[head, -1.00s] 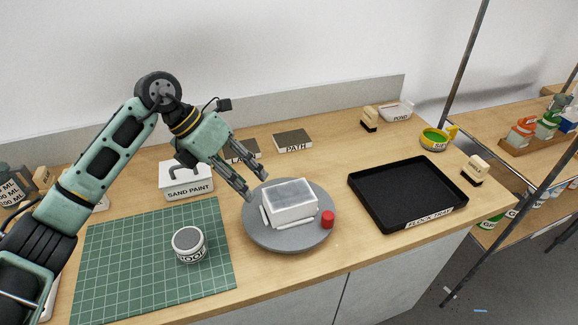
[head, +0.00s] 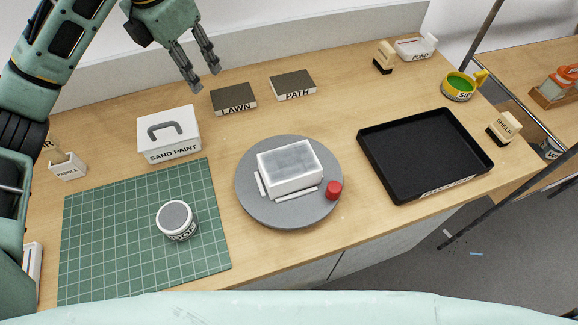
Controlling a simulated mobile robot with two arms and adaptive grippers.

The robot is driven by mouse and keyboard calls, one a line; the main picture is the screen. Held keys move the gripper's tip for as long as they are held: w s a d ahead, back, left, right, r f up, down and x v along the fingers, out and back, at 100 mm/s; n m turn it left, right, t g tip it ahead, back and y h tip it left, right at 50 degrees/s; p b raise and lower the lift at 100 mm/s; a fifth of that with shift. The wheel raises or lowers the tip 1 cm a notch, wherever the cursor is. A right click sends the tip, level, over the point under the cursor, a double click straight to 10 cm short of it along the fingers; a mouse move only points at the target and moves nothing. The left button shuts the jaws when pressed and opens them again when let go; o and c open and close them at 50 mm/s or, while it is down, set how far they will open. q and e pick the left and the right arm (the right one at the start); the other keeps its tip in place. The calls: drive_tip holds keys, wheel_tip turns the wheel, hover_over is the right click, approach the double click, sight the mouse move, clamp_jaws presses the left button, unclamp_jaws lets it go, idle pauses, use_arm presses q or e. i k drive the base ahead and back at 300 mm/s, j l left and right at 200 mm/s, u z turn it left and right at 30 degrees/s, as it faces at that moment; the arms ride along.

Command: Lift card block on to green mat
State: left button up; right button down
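A white block with a grey, panelled top (head: 290,167) sits on a round grey turntable (head: 256,207); I take it for the card block. White strips lie along its near and left sides, and a small red cylinder (head: 334,190) stands beside it at the right. The green gridded mat (head: 110,235) lies to the left, apart from the turntable. A round white tub with a grey lid (head: 176,219) stands on the mat. My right gripper is out of view.
A white SAND PAINT box (head: 169,140) stands behind the mat. LAWN (head: 233,98) and PATH (head: 293,86) blocks lie at the back. A black tray (head: 375,165) is to the right. Bare wood lies between mat and turntable.

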sight(293, 167)
drive_tip(key=k, duration=2)
